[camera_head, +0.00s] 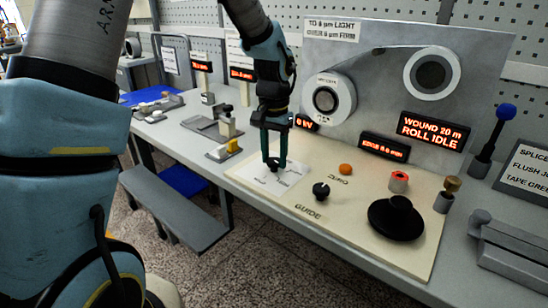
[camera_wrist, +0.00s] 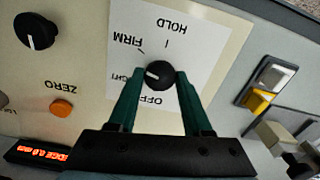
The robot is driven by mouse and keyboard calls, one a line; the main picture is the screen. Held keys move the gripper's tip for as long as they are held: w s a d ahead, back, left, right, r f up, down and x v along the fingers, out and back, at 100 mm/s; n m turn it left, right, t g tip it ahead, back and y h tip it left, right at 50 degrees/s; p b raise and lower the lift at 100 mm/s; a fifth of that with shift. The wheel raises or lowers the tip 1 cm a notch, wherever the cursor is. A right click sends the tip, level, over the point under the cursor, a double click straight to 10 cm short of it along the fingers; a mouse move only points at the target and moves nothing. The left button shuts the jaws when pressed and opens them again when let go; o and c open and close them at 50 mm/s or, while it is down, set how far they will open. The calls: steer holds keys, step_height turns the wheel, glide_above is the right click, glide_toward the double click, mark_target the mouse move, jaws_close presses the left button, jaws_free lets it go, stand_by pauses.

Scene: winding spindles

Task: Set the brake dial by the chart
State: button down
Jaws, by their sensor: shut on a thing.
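The brake dial is a black knob (camera_wrist: 160,74) on a white plate (camera_wrist: 203,45) marked HOLD, FIRM, OFF and a partly hidden label ending in "GHT". The knob's white mark points left in the wrist view, toward that partly hidden label. My gripper (camera_head: 272,165) is shut on the knob, one green finger on each side. The chart (camera_head: 333,30) at the top of the back panel reads "TO 8 µm LIGHT, OVER 8 µm FIRM".
The GUIDE knob (camera_head: 321,190), orange ZERO button (camera_head: 345,169), red-topped button (camera_head: 399,181) and large black knob (camera_head: 396,217) share the cream panel. A red display (camera_head: 430,130) reads "WOUND 20 m ROLL IDLE". Other small red displays (camera_head: 242,73) are too small to read.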

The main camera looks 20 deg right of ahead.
mark_target(274, 160)
steer(key=n, duration=0.4)
steer(key=shift+n, duration=2.2)
steer(key=shift+c, duration=1.7)
jaws_free()
step_height(274, 160, up, 11)
steer(key=b, duration=0.1)
